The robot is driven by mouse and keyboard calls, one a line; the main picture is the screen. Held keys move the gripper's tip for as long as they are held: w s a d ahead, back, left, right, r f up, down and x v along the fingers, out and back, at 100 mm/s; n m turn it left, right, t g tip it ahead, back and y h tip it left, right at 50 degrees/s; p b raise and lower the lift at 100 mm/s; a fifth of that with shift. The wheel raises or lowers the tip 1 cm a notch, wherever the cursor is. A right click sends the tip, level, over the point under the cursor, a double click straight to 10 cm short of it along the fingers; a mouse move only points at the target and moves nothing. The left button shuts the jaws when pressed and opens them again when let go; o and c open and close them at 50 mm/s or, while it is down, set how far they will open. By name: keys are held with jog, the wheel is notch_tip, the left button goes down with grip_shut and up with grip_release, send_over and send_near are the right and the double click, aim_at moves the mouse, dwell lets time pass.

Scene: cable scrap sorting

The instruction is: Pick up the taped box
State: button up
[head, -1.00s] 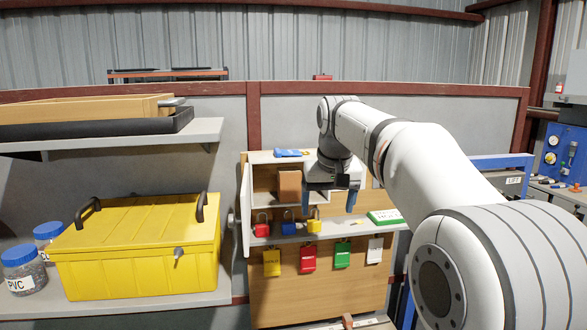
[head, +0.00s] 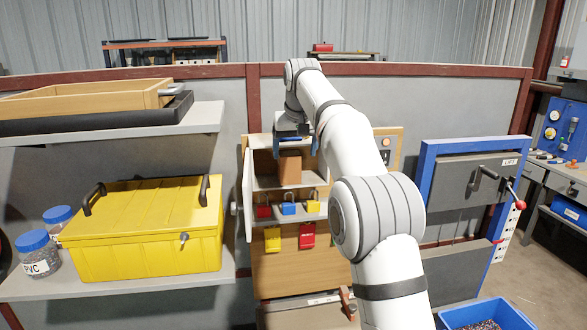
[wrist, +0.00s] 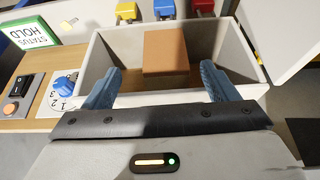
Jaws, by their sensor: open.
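A brown box (head: 290,167), which looks like the taped box, sits in the upper compartment of the open cabinet (head: 247,195). In the wrist view the brown box (wrist: 166,52) lies ahead between my fingers, apart from both. I cannot make out tape on it. My gripper (wrist: 158,86) is open, with blue fingers on either side of the compartment opening and nothing between them. In the head view my gripper (head: 296,147) is just above the box, partly hidden by my arm.
Compartment walls (wrist: 238,50) stand close around the box. Padlocks (head: 288,208) stand on the shelf below, with a yellow tag (head: 272,239) and a red tag (head: 307,235) hanging under it. A yellow chest (head: 140,230) stands left. A blue-framed unit (head: 428,165) is right.

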aim_at(291, 164)
jog(key=shift+a+p+x, duration=0.15)
jog(key=shift+p+x, duration=0.05)
jog(key=shift+x, duration=1.2)
jog(key=shift+a+p+x, duration=0.15)
jog(key=shift+p+x, duration=0.05)
jog(key=shift+x, duration=1.2)
jog(key=shift+r, duration=0.1)
jog(key=c, duration=1.2)
